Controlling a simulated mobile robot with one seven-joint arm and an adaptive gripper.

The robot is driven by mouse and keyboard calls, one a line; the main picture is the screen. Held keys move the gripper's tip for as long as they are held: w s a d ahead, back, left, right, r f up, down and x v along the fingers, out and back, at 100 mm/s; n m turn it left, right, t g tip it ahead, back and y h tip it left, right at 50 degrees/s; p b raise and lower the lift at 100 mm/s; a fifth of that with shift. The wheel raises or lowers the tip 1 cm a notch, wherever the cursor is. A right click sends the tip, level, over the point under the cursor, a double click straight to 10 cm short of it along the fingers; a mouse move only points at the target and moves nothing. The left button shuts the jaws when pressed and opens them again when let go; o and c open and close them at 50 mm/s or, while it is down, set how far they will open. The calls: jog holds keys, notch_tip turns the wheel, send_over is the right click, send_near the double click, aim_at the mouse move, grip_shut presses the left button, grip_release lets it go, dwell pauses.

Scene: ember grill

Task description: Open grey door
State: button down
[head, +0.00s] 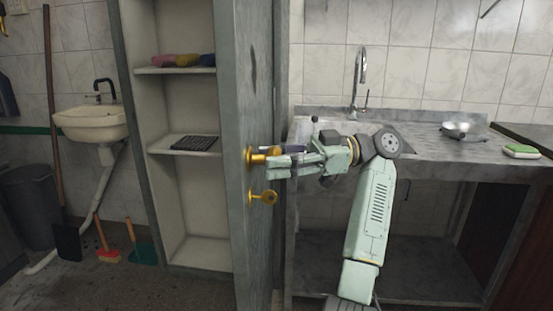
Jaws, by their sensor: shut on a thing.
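The grey door (256,90) stands open, seen nearly edge-on, hinged on the right side of a cupboard. The cupboard's inside shelves (184,145) show to its left. A brass handle (251,156) sits on the door's edge side, with a brass key (265,197) in a lock below it. My gripper (277,157) reaches in from the right at handle height. Its fingers are closed on the brass handle, and they hide part of it.
A sink counter (420,150) with a tap (360,75) is behind my arm on the right, holding a metal bowl (464,130) and a sponge (521,151). At left are a washbasin (92,122), a bin (28,205), a broom (108,255) and a dustpan (142,253). Some floor is clear before the cupboard.

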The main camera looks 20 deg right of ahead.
jog(key=c, duration=0.9)
grip_release()
jog(key=shift+s+d, duration=0.2)
jog(key=shift+d, duration=1.05)
jog(key=shift+s+d, duration=0.15)
jog(key=shift+d, duration=1.05)
jog(key=shift+s+d, duration=0.2)
jog(key=shift+d, duration=1.05)
